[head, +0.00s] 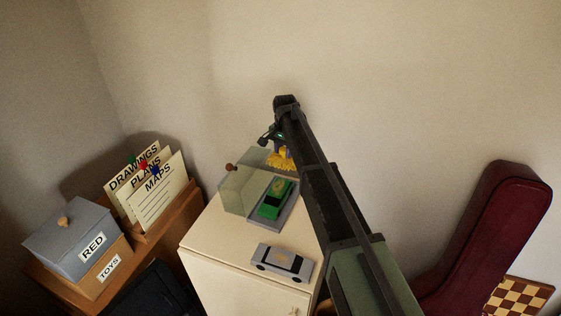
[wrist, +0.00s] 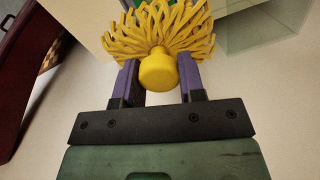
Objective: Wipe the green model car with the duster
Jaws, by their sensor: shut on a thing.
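The green model car (head: 275,198) rests on a grey base on top of the cream cabinet. Brown and dusty-looking patches show on its top. My gripper (head: 282,146) is behind and above the car in the head view. It is shut on the yellow duster (head: 280,160), whose strands hang down near the far end of the car. In the wrist view, the purple fingers of my gripper (wrist: 157,75) hold the duster (wrist: 158,38) by its round yellow end, strands spread away. I cannot tell whether the strands touch the car.
A clear case (head: 236,192) with a brown knob stands left of the green car. A silver model car (head: 283,262) sits at the cabinet's (head: 213,238) front. Labelled boxes (head: 68,238) and cards (head: 152,190) are left; a dark red instrument case (head: 492,235) leans right.

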